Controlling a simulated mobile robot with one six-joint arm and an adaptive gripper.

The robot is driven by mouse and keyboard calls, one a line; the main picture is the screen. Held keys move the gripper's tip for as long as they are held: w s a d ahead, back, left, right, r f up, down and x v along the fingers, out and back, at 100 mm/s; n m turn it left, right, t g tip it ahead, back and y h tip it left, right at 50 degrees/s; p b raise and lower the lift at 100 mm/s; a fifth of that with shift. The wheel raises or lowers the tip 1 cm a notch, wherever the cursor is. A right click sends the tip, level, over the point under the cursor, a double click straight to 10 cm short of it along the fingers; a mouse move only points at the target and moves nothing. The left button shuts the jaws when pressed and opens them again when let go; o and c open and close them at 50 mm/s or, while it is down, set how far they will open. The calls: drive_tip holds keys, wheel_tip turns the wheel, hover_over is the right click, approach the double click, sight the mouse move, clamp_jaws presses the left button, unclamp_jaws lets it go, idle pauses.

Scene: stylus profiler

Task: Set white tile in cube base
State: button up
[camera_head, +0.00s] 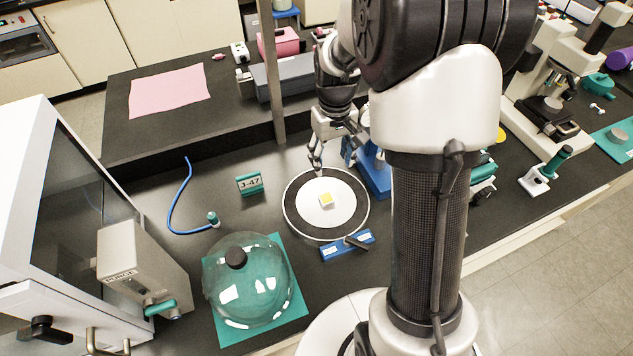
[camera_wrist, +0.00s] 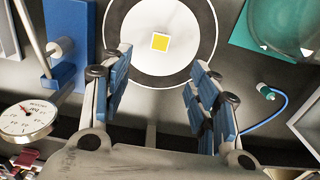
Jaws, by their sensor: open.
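A small white square piece with a yellow top (camera_head: 326,199) lies near the middle of a round white stage with a black ring (camera_head: 345,216). It also shows in the wrist view (camera_wrist: 160,42), between and beyond my fingertips. I cannot tell whether it is the white tile, the cube base or both together. My gripper (camera_head: 317,168) hangs over the far edge of the stage, apart from the piece. In the wrist view my gripper (camera_wrist: 158,82) has its blue-padded fingers wide apart with nothing between them. No separate tile or cube base can be made out.
A blue stand (camera_head: 373,172) rises just right of the stage. A blue block with a dark lever (camera_head: 335,247) lies at its near edge. A dial gauge (camera_wrist: 28,117) shows in the wrist view.

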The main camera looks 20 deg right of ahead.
drive_tip(key=b, duration=0.2)
hover_over(328, 201)
wheel_tip(328, 201, down, 12)
drive_tip(key=shift+s+d+r, duration=0.1)
drive_tip(key=shift+s, duration=0.05)
drive_tip(key=shift+w+f+b, duration=0.2)
drive_tip(key=shift+f+b, duration=0.65)
drive_tip(key=shift+f, duration=1.95)
drive_tip(key=shift+c, duration=0.6)
drive_tip(key=c, duration=0.8)
drive_tip(key=shift+r, duration=0.15)
drive_tip(key=shift+c, duration=0.2)
wheel_tip(328, 201, up, 20)
drive_tip(key=p, duration=0.4)
